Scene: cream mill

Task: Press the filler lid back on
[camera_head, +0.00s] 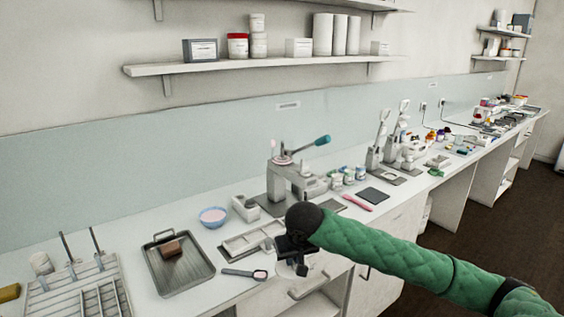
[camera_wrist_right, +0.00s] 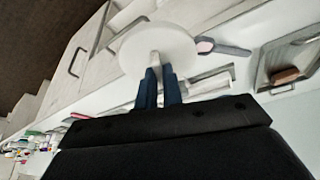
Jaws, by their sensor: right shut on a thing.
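My right gripper (camera_head: 293,264) is over the front edge of the counter in the head view. In the right wrist view its two blue-grey fingers (camera_wrist_right: 158,88) are shut on the short knob of a round white lid (camera_wrist_right: 157,47). The lid's flat disc faces the wrist camera. A grey benchtop machine with a teal-handled lever (camera_head: 297,172), which looks like the filler, stands on the counter beyond my right gripper. My forearm does not cover its top. I cannot tell its opening clearly. My left gripper is out of view.
A metal tray (camera_head: 207,273) holding a brown block stands left of the gripper. A bowl of pink stuff (camera_head: 213,217), a pink-filled scoop (camera_head: 245,273) and a pale shallow tray (camera_head: 233,248) are close by. Small jars (camera_head: 349,176) stand right of the machine.

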